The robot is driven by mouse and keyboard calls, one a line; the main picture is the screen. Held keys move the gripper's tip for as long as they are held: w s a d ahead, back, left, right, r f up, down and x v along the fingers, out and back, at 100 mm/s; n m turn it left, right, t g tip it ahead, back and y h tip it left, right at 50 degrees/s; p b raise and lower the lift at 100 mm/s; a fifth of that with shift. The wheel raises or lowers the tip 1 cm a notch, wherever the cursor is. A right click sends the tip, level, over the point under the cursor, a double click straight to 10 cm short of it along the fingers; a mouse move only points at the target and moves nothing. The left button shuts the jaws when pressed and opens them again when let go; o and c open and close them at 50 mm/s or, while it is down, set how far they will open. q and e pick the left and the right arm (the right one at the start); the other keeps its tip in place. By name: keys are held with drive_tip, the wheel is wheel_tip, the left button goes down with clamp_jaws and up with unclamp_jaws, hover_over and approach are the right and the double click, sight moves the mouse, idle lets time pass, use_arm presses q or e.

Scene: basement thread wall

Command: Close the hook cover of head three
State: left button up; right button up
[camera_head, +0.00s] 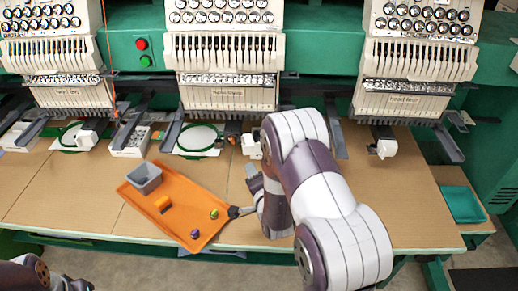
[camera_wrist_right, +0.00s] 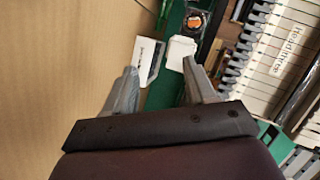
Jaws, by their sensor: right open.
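In the right wrist view, a round orange and black hook (camera_wrist_right: 194,22) shows in a dark opening, uncovered. A white block (camera_wrist_right: 181,50), which looks like its hook cover, sits just beside it. The machine label (camera_wrist_right: 290,46) there seems to read head three. My right gripper (camera_wrist_right: 159,66) is open and empty, its fingertips short of the white block. In the head view my right arm hides most of the gripper and part of the hook area. A white block (camera_head: 251,146) shows left of the arm. My left gripper is out of view.
An orange tray (camera_head: 150,190) holds a grey bin (camera_head: 145,178) and small coloured items on the brown table (camera_head: 70,200). Green hoops and grey arms lie below the machine heads. A teal tray (camera_head: 462,204) is at the right. A white labelled box (camera_wrist_right: 149,59) stands beside the gripper.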

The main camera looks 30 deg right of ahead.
sight(258, 148)
drive_tip(key=w+d+m+t, duration=0.1)
drive_tip(key=w+d, duration=0.1)
drive_tip(key=w, duration=0.1)
drive_tip(key=w+d+m+t+h+p, duration=0.1)
drive_tip(key=w+d+m, duration=0.1)
drive_tip(key=w, duration=0.1)
drive_tip(key=w+d+m+t+h, duration=0.1)
drive_tip(key=w+d+m, duration=0.1)
drive_tip(key=w, duration=0.1)
drive_tip(key=shift+r, duration=0.1)
